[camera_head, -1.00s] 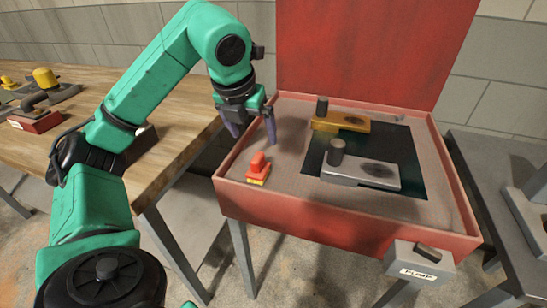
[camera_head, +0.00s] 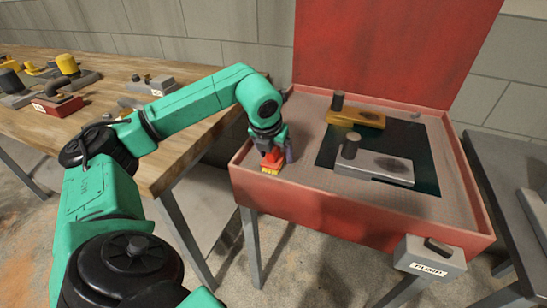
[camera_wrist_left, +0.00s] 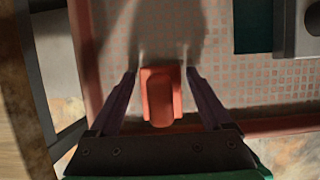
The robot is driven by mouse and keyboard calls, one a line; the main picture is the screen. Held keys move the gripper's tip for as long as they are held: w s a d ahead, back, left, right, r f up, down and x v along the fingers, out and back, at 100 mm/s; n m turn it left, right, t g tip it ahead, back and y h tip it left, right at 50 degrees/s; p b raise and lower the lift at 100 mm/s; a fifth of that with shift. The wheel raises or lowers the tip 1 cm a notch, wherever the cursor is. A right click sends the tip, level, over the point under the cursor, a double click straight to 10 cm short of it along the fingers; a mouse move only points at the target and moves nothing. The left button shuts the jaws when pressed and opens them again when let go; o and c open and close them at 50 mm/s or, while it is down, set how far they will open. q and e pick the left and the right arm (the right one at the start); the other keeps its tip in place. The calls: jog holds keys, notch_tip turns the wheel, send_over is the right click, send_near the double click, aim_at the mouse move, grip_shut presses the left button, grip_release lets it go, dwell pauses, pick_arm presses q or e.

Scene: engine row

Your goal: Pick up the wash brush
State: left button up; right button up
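The wash brush (camera_head: 271,161), a small red-orange block with a grip on top and a yellow lower edge, sits in the front left corner of the red wash tray (camera_head: 330,205). My left gripper (camera_head: 277,157) is down at the brush and partly covers it. In the left wrist view the brush (camera_wrist_left: 161,97) lies between the two dark fingers of the gripper (camera_wrist_left: 160,80). The fingers are spread, with a gap on each side of the brush. My right gripper is not in view.
A yellow part (camera_head: 356,118) and a grey part (camera_head: 374,166) with upright posts lie in the tray. A grey box labelled PUMP (camera_head: 430,257) hangs on its front. A wooden bench (camera_head: 120,90) with several parts stands left; a grey table (camera_head: 505,180) stands right.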

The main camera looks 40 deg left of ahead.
pick_arm(q)
grip_shut()
notch_tip(320, 180, up, 20)
jog(key=p, duration=0.4)
jog(key=shift+r+p, duration=0.15)
jog(key=shift+p, duration=0.25)
